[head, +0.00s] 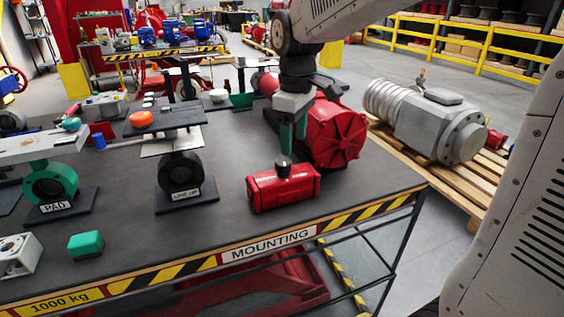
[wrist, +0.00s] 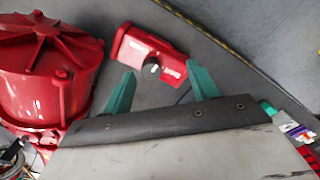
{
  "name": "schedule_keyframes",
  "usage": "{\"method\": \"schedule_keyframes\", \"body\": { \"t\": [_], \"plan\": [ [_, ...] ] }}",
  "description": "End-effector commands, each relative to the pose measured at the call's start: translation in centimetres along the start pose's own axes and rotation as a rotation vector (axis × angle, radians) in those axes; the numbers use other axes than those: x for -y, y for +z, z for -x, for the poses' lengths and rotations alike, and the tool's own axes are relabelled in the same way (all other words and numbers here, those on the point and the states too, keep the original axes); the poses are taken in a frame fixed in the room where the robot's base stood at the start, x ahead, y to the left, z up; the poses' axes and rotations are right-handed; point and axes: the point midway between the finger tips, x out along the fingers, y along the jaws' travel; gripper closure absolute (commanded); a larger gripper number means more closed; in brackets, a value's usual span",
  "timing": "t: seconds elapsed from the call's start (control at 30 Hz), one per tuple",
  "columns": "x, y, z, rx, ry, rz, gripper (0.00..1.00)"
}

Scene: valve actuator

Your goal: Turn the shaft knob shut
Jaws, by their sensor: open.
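The red valve actuator (head: 284,189) lies on the dark table top near its front right. Its dark, short shaft knob (head: 284,167) stands up from the top. My gripper (head: 292,146) points down at the knob, its teal fingers open and empty. In the wrist view the actuator (wrist: 134,48) is beyond the fingertips. The knob (wrist: 152,70), with a pale mark on its face, appears between the two fingers (wrist: 159,71). I cannot tell whether the fingertips are level with the knob or just above it; no contact shows.
A large red ribbed housing (head: 334,132) stands right behind the actuator, close to my gripper; it also fills the left of the wrist view (wrist: 45,65). A black ring on a stand (head: 181,174) is to the left. The table's striped front edge (head: 190,268) is near.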

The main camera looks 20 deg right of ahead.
Motion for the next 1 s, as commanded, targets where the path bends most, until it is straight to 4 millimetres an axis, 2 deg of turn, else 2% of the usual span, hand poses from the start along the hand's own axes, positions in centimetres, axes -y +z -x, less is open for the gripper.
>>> {"method": "schedule_keyframes", "body": {
  "t": [0.03, 0.1, 0.27, 0.37, 0.7, 0.83, 1.0],
  "plan": [
    [-0.9, -1.4, -0.8, 0.008, -0.007, 0.040, 0.41],
    [-1.7, -2.7, -1.4, 0.011, -0.010, 0.087, 0.41],
    [-2.7, -4.2, -2.4, 0.014, -0.013, 0.141, 0.41],
    [-2.7, -4.3, -3.4, 0.016, -0.016, 0.147, 0.41],
    [-2.7, -4.1, -8.6, 0.015, -0.015, 0.145, 0.41],
    [-2.7, -4.1, -9.7, 0.015, -0.014, 0.144, 0.41],
    [-2.6, -4.1, -10.1, 0.014, -0.014, 0.144, 0.41]
  ]
}}
